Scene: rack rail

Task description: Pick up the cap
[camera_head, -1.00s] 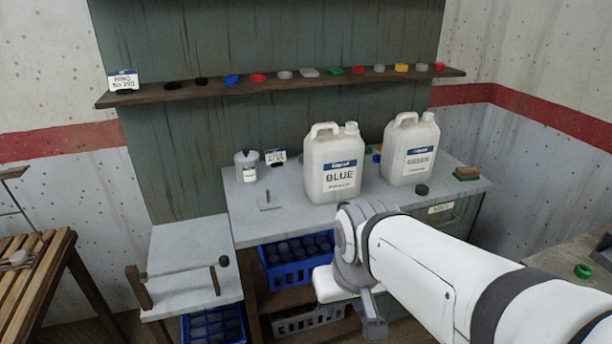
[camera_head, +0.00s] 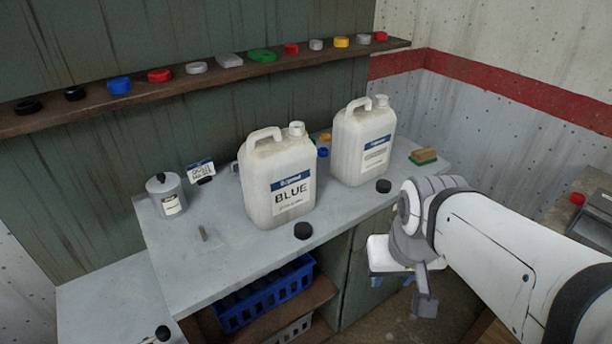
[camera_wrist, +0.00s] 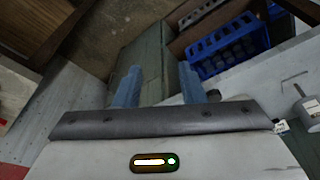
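Several caps are in view, and the frames do not show which one is meant. A black cap (camera_head: 303,231) lies on the grey bench top (camera_head: 215,265) at its front edge, before the jug marked BLUE (camera_head: 280,180). Another black cap (camera_head: 383,186) lies before the second white jug (camera_head: 362,145). A blue cap (camera_head: 322,153) lies between the jugs, with a yellow one (camera_head: 325,137) behind it. My gripper is right of and in front of the bench, apart from the caps. In the wrist view its blue fingers (camera_wrist: 160,72) are spread and empty.
A wall shelf (camera_head: 215,76) carries a row of coloured caps and discs. A grey canister (camera_head: 165,193), a small label card (camera_head: 200,170) and a green-and-brown block (camera_head: 424,156) stand on the bench. A blue crate (camera_head: 265,298) sits below; it also shows in the wrist view (camera_wrist: 205,66).

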